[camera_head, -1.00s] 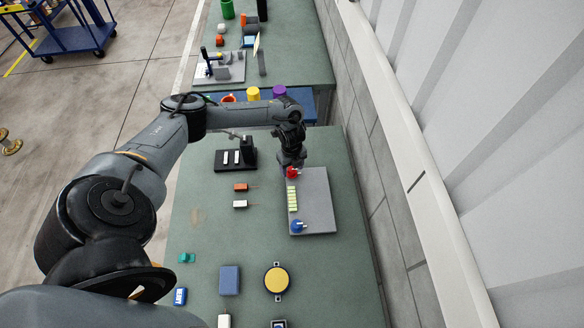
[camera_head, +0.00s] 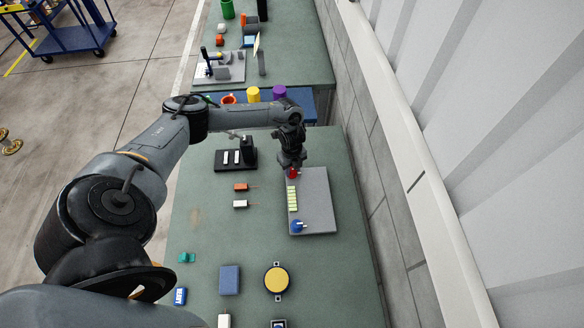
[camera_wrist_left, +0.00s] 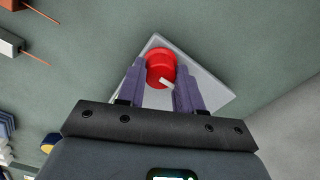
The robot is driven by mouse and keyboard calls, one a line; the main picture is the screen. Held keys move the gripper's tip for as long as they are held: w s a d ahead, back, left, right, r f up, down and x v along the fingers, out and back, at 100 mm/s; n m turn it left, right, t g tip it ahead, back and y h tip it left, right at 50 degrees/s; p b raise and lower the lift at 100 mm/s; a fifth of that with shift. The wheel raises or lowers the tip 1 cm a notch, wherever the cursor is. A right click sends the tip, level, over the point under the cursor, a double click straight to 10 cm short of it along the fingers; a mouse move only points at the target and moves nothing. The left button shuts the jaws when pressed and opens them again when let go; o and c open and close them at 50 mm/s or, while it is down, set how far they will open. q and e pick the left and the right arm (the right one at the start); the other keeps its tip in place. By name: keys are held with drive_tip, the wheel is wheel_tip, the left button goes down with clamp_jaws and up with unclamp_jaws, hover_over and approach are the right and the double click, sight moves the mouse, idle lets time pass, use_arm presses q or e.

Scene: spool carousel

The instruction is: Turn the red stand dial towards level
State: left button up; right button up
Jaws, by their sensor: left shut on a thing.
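The red stand dial (camera_head: 293,174) sits at the far left corner of a grey plate (camera_head: 318,205) on the green bench. In the left wrist view the round red dial (camera_wrist_left: 160,62) has a pale pointer mark on its near lower side. My left gripper (camera_wrist_left: 158,80) has one finger on each side of the dial and is shut on it. In the head view my left gripper (camera_head: 292,166) comes down over the dial and partly hides it. My right gripper is not in view.
A blue dial (camera_head: 298,226) stands at the near end of the plate, with a pale yellow marked strip (camera_head: 292,198) between the dials. A black stand (camera_head: 236,160), orange block (camera_head: 240,187) and white block (camera_head: 240,204) lie to the left. A wall runs along the right.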

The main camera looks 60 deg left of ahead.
use_arm(q)
drive_tip(key=shift+d+r+n+p, duration=0.1)
drive_tip(key=shift+r+n+p, duration=0.15)
drive_tip(key=shift+n+p, duration=1)
drive_tip(key=n+p, duration=0.2)
drive_tip(key=shift+n, duration=0.35)
drive_tip(key=n+p, duration=0.2)
drive_tip(key=n, duration=0.1)
drive_tip(key=shift+f+n+p, duration=0.1)
drive_tip(key=shift+n+p, duration=0.35)
drive_tip(key=shift+n, duration=0.25)
drive_tip(key=o, duration=1)
drive_tip(key=shift+f, duration=0.1)
drive_tip(key=shift+o, duration=0.2)
